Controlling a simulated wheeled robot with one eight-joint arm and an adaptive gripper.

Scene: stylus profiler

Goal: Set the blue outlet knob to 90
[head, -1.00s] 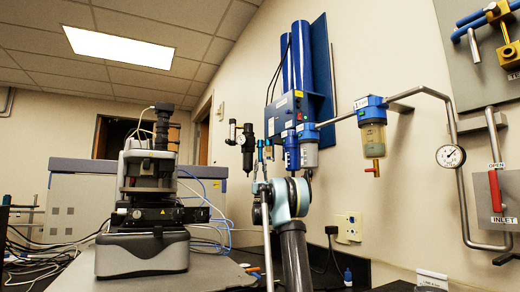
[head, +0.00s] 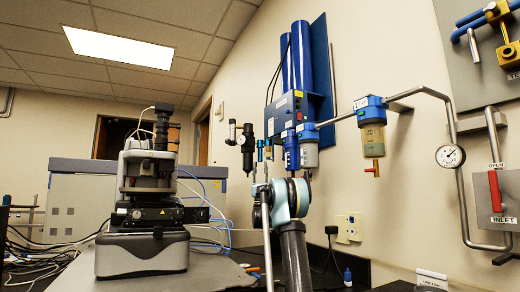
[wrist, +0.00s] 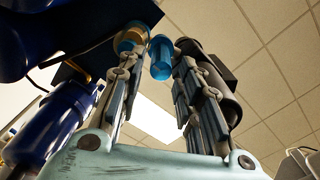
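In the wrist view my gripper (wrist: 158,58) points upward with its two jointed fingers spread. A bright blue cylindrical knob (wrist: 161,58) shows between the fingertips, nearer the right one. A gap shows on its left side; whether the right finger touches it I cannot tell. I cannot read any scale or angle on the knob. In the head view my gripper (head: 262,156) is raised in front of the wall-mounted blue unit (head: 300,85), between the black regulator (head: 247,145) and the blue filter (head: 291,150). The knob cannot be clearly told apart from my fingers there.
A brass-coloured fitting (wrist: 131,38) is by the left fingertip. A dark cylinder (wrist: 215,85) stands close beside the right finger, and a dark blue filter body (wrist: 50,120) left of the left one. The profiler (head: 145,205) stands on the bench at left.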

